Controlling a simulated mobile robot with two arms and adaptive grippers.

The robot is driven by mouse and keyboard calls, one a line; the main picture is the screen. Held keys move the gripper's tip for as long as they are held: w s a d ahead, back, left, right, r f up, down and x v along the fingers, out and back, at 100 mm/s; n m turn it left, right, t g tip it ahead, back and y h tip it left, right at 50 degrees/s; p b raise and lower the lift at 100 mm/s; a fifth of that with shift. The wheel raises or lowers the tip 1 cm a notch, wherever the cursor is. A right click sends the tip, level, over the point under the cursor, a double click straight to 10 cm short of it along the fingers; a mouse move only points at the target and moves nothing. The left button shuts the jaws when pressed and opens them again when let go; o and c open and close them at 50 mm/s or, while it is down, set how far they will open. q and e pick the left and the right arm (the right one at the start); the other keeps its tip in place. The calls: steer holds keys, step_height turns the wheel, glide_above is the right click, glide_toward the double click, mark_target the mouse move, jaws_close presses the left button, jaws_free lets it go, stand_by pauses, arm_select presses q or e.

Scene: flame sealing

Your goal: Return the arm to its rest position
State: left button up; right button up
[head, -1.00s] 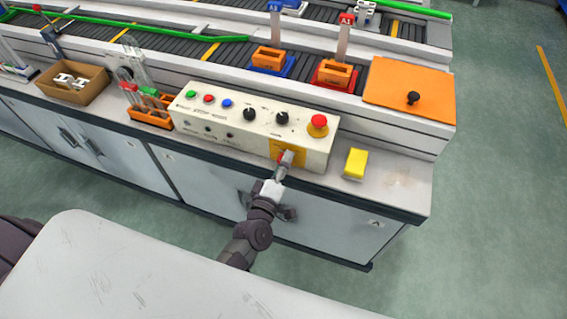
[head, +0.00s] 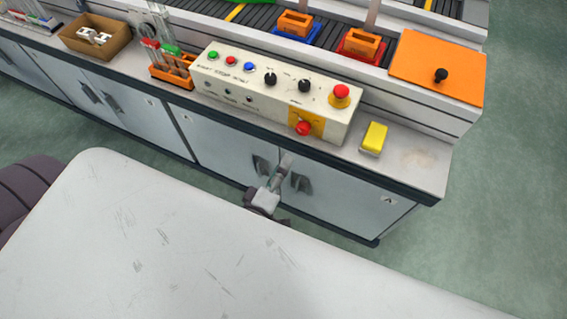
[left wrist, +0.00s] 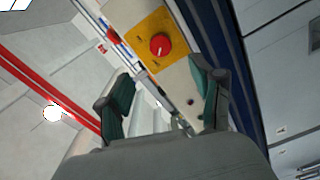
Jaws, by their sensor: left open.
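My left gripper (head: 283,165) is in front of the cabinet doors in the head view, below the control box and apart from it. Its arm is mostly hidden behind the pale surface in the foreground. In the left wrist view the two dark green fingers of my left gripper (left wrist: 165,85) are spread, with nothing held between them. The red knob (head: 303,128) on its yellow plate sits on the front of the control box (head: 345,122). The knob also shows beyond the fingers in the left wrist view (left wrist: 159,44). My right gripper is not in view.
A yellow block (head: 374,137) lies on the bench right of the control box. An orange rack with tubes (head: 172,75) and a cardboard box (head: 97,48) stand to its left. Cabinet handles (head: 300,183) stick out close to my gripper. The floor at right is clear.

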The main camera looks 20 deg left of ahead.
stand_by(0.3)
arm_select(q)
steer(key=s+f+m+g+h, duration=0.1)
steer(key=s+f+m+g, duration=0.35)
steer(key=f, duration=0.85)
steer(key=s+f+m+g+h, duration=0.1)
steer(key=s+f+m+g, duration=0.3)
steer(key=f, duration=0.9)
steer(key=s+a+f+m+g+y, duration=0.1)
steer(key=s+a+f+m+g, duration=0.3)
steer(key=s+f, duration=0.3)
steer(key=s+a+f+m+g+y, duration=0.1)
steer(key=s+a+f+m+g, duration=0.3)
steer(key=s+f, duration=0.4)
steer(key=s, duration=0.7)
steer(key=shift+s+a+f+y, duration=0.15)
steer(key=shift+s+a+y, duration=0.05)
steer(key=shift+y, duration=0.1)
